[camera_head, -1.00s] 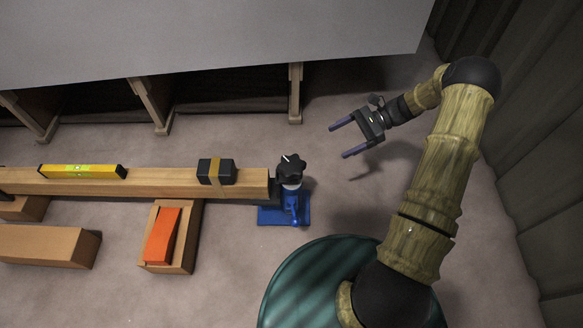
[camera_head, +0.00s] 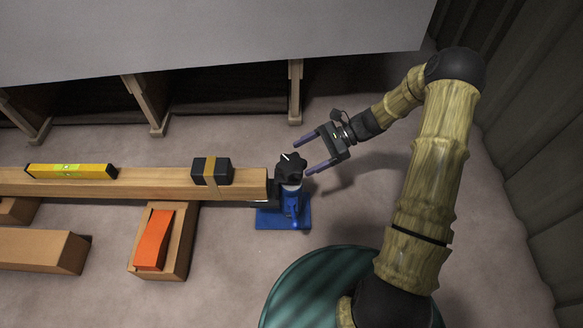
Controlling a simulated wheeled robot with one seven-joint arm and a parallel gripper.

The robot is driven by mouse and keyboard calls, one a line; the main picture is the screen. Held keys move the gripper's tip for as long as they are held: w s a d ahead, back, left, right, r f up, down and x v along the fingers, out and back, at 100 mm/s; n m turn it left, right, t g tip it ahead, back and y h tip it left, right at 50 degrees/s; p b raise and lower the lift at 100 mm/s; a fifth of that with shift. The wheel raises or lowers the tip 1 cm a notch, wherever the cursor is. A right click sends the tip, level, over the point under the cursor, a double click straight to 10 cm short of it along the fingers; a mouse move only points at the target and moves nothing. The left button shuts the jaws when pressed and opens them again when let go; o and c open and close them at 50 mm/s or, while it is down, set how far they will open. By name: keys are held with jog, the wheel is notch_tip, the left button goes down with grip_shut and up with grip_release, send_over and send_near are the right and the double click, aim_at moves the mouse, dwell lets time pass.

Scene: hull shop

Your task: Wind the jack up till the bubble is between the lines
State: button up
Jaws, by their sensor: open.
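The blue jack (camera_head: 285,215) stands on the floor at the right end of a long wooden beam (camera_head: 130,184). A black lobed knob (camera_head: 291,168) with a white mark sits on top of the jack. A yellow spirit level (camera_head: 70,171) lies on the beam at the left; its bubble is too small to read against the lines. My gripper (camera_head: 308,152) is open and empty, its two fingers pointing left towards the knob. The fingertips are close to the knob's right side; I cannot tell whether they touch it.
A black block with a tan strap (camera_head: 212,171) sits on the beam. An orange wedge (camera_head: 154,240) lies on a wooden block (camera_head: 183,250) below the beam. Another wooden block (camera_head: 40,248) lies at left. A large grey panel on wooden supports (camera_head: 158,105) stands behind.

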aim_at(291, 163)
jog(key=b+x, duration=0.2)
jog(key=x, duration=0.2)
jog(key=shift+a+f, duration=0.2)
jog(key=shift+s+a, duration=0.2)
jog(key=shift+a, duration=0.3)
jog(key=c, duration=0.7)
jog(key=shift+o, duration=0.2)
jog(key=shift+r+n+g+p, duration=0.15)
jog(key=shift+n+g+p, duration=0.4)
jog(key=shift+p, duration=0.6)
